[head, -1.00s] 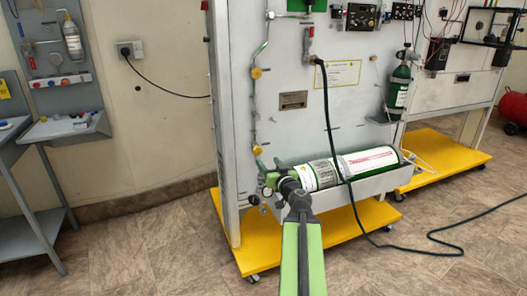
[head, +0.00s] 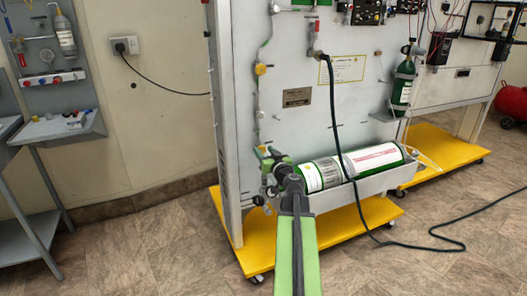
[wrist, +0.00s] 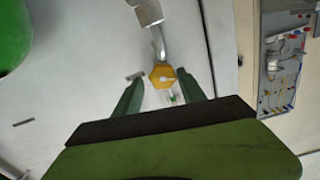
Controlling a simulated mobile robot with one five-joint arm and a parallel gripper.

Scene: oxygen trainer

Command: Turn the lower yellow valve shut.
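The lower yellow valve shows in the wrist view (wrist: 162,76) as a small yellow knob with a pale middle, on a thin line against the light panel. It lies between and just beyond the fingertips of my gripper (wrist: 160,84). The fingers are spread apart and the gripper is open and empty; I cannot tell whether either finger touches the knob. In the head view my gripper (head: 268,154) is at the panel's lower left and hides the lower valve. The upper yellow valve (head: 260,69) is in clear view higher on the same line.
A green and white cylinder (head: 355,166) lies in a tray right of my gripper. A black hose (head: 333,110) hangs in front of it. The panel stands on a yellow wheeled base (head: 350,222). A grey side bench (head: 65,126) is at left; floor between is clear.

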